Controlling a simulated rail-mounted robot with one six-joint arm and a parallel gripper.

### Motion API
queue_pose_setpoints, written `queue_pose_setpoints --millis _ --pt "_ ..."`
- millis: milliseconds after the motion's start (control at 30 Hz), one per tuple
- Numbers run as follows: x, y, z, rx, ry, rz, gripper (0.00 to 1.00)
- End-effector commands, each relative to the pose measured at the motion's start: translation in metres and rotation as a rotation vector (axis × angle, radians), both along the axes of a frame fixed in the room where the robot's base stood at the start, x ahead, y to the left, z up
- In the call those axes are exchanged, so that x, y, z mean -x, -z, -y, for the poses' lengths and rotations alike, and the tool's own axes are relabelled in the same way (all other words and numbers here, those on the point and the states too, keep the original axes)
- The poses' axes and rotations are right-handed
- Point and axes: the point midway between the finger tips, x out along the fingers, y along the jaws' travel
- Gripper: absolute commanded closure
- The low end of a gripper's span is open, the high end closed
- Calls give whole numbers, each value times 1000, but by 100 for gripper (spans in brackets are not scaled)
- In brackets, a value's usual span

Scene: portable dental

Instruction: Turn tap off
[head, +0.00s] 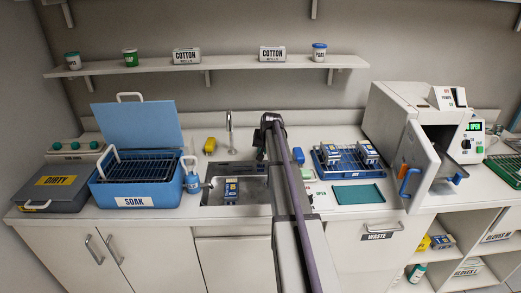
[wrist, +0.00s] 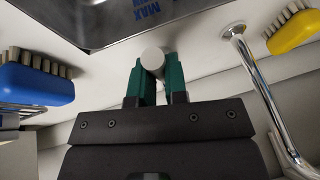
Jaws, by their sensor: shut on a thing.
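The chrome tap spout (head: 229,125) stands behind the sink (head: 262,168). In the wrist view the spout (wrist: 260,90) curves down the right side. My gripper (wrist: 154,68) has green fingers shut on a pale round tap knob (wrist: 153,58), behind the sink's edge (wrist: 85,40). In the head view my arm hides the knob and the fingers. A blue and grey cassette (head: 231,190) lies in the sink. I cannot make out any water stream from the spout.
A yellow brush (head: 210,145) lies left of the spout, and a blue brush (head: 298,156) lies right of my arm. The wrist view shows both, yellow (wrist: 293,33) and blue (wrist: 36,84). A blue rack (head: 322,168) and an open-doored steriliser (head: 391,105) stand further right.

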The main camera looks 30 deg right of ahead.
Motion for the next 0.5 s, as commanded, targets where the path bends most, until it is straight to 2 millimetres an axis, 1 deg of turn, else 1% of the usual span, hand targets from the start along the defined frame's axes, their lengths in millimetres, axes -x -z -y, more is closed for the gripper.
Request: queue_pose_setpoints --millis 67,100,333,367,500 --pt "0 0 -1 -2 1 1 100" --pt "0 0 -1 -2 1 1 86" --pt "0 0 -1 -1 1 1 63" --pt "0 0 -1 -1 1 1 61" --pt "0 0 0 -1 0 1 61"
